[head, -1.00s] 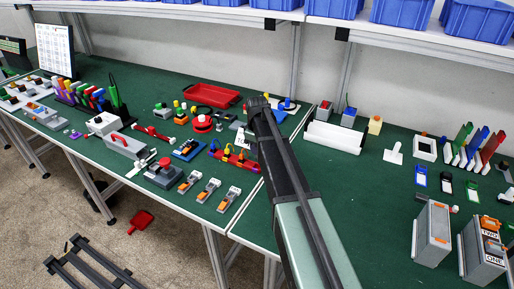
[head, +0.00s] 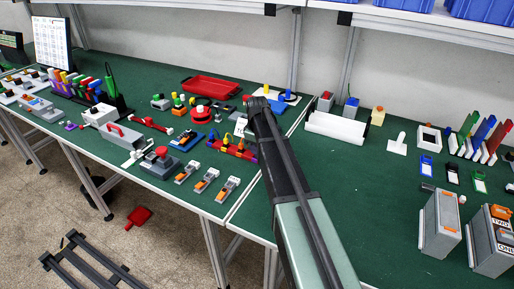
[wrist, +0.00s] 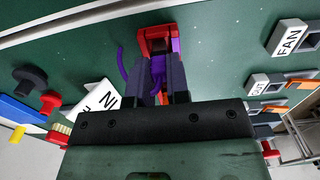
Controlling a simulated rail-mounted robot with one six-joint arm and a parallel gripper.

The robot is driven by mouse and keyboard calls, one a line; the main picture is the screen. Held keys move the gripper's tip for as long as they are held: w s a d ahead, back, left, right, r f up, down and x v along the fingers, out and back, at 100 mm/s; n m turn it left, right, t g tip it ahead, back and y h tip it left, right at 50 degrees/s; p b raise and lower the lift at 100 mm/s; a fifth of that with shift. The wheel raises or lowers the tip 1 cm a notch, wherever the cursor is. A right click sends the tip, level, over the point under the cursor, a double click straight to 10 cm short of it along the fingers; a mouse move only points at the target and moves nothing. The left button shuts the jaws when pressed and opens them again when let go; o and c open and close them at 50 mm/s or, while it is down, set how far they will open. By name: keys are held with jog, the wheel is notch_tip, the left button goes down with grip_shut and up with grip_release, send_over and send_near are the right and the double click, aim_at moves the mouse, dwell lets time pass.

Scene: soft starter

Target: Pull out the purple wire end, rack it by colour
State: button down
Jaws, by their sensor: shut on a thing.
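In the wrist view my gripper (wrist: 160,88) is shut on the purple wire (wrist: 157,68), which sits between its two dark fingers. A loop of the wire (wrist: 122,62) curves out to the left of the fingers. A red block (wrist: 157,33) with a purple part lies just beyond the fingertips; I cannot tell whether the wire still touches it. In the head view a red strip (head: 232,148) with blue and yellow wire loops lies left of my arm. The gripper is hidden there behind my arm. A multicoloured rack (head: 112,104) stands at the far left.
Orange-levered grey modules (head: 207,181) lie near the table's front edge; one reads FAN in the wrist view (wrist: 289,38). A red tray (head: 211,87) and a white holder (head: 337,130) stand at the back. Grey boxes (head: 441,222) stand at right.

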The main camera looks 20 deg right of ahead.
jog(key=shift+f, duration=0.2)
jog(key=c, duration=1)
grip_release()
notch_tip(320, 180, up, 11)
jog(key=p, duration=1.1)
jog(key=shift+f, duration=0.1)
jog(key=s+a+m, duration=0.2)
jog(key=s+a, duration=0.2)
jog(key=s, duration=0.4)
jog(key=s+a+m, duration=0.3)
jog(key=s+a, duration=0.2)
jog(key=s, duration=0.4)
jog(key=s+a+m, duration=0.3)
jog(key=s+a, duration=0.2)
jog(key=s, duration=0.4)
